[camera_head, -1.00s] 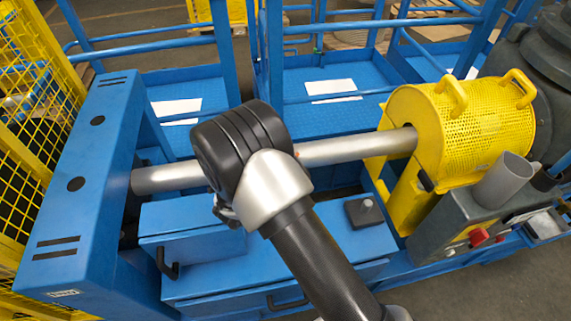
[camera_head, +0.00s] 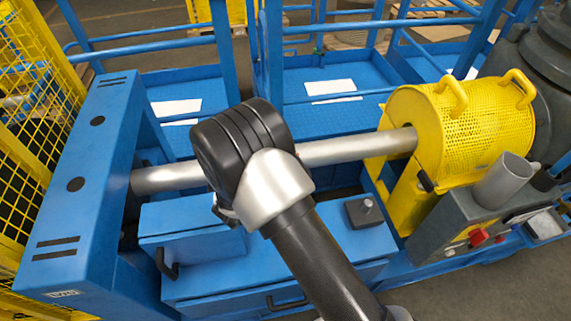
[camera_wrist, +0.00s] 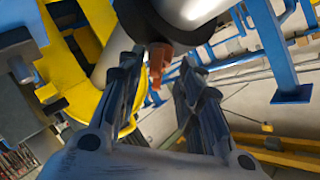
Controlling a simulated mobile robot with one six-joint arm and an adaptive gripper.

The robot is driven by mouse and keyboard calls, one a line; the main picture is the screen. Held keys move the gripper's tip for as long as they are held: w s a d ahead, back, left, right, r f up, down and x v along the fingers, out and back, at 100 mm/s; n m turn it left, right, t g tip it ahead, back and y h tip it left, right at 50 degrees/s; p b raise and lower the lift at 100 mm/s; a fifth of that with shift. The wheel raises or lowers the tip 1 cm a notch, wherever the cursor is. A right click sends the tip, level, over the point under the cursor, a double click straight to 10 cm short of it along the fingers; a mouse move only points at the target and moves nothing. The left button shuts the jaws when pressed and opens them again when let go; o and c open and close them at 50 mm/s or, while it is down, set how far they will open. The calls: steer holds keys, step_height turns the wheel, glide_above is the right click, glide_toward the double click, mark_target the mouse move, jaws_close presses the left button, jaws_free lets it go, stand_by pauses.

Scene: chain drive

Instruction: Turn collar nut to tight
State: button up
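A silver shaft (camera_head: 345,150) runs level from the blue upright on the left to the yellow perforated guard on the right. In the wrist view a dark ring-like part, perhaps the collar nut, sits around or against a pale shaft at the top. A reddish-brown lug (camera_wrist: 157,66) hangs below it. My gripper (camera_wrist: 160,75) is open, its two fingers apart, with the lug showing in the gap near the fingertips. I cannot tell whether either finger touches it. In the head view my arm hides the gripper and most of the collar area.
The yellow guard (camera_head: 475,125) with handles encloses the shaft's right end. A blue upright (camera_head: 85,185) stands at the left. Blue drawer boxes (camera_head: 200,230) with black handles lie below the shaft. A grey control box (camera_head: 465,225) with a red knob stands at the right.

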step_height(320, 180, up, 10)
steer(key=shift+f, duration=0.2)
